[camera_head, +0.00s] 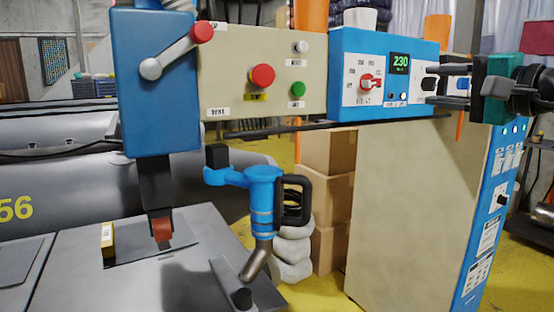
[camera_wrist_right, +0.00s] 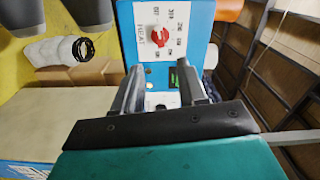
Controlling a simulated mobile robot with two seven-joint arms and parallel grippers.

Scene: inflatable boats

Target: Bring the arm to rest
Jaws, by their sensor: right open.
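My right gripper (camera_head: 434,84) reaches in from the right edge in the camera_head view. Its two dark fingers are apart and empty, pointing left. They are at the right end of the blue control box (camera_head: 345,48), by its face; I cannot tell whether they touch it. The red dial (camera_head: 371,81) on this box is left of the fingertips, with a green "230" display (camera_head: 400,62) between. In the wrist view, the open fingers (camera_wrist_right: 160,82) point toward the box, and the red dial (camera_wrist_right: 160,38) shows beyond them, clear of both. My left gripper is not in view.
A beige panel (camera_head: 225,85) carries a red button (camera_head: 262,76) and a green button (camera_head: 298,89). A blue lever unit (camera_head: 155,100) stands left over the grey table (camera_head: 120,285). A blue hot-air tool (camera_head: 262,185) and cardboard boxes (camera_head: 330,190) are below.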

